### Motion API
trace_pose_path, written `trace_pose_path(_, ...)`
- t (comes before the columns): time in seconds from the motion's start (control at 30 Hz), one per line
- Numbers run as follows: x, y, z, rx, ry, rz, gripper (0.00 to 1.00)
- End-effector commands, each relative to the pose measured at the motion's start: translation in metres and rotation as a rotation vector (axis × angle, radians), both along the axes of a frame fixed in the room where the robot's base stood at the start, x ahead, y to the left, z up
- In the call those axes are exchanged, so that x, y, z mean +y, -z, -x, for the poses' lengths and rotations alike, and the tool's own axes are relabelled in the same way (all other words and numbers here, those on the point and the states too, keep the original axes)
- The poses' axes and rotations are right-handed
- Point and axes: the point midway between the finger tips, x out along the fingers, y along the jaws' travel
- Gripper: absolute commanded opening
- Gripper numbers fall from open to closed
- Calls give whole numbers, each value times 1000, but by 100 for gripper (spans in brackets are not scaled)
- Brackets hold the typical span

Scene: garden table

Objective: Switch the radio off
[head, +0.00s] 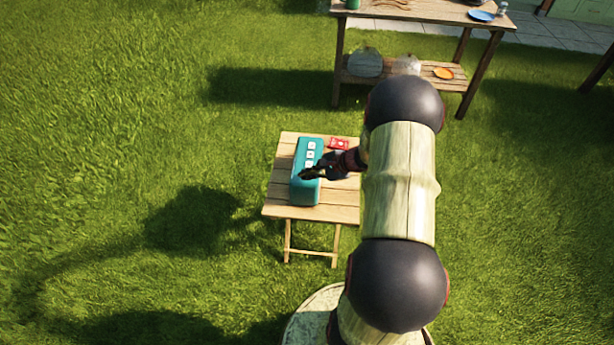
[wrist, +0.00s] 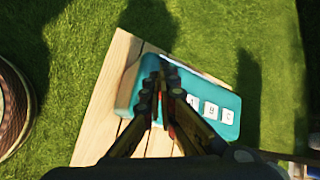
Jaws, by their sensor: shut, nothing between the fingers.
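A teal radio (head: 303,190) sits on a small wooden slatted table (head: 335,213). White square buttons (head: 310,154) run along its top. The radio also shows in the wrist view (wrist: 193,78), where some white buttons (wrist: 211,110) carry dark marks. My gripper (head: 304,174) is shut and empty over the nearer part of the radio's top. In the wrist view my gripper's fingers (wrist: 156,85) lie in front of the radio and hide part of its top. I cannot tell whether the fingertips touch it.
A red packet (head: 339,143) lies on the small table right of the radio. A taller wooden table (head: 425,10) stands behind, with a blue plate (head: 481,16) on top and an orange plate (head: 443,73) on its shelf. Open grass lies to the left.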

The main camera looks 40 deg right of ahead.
Motion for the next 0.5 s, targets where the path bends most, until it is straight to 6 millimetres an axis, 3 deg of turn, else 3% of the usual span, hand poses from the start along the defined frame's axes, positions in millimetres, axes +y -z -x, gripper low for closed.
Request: trace_pose_path(0.5,0,-10,0,-1,0,1,0)
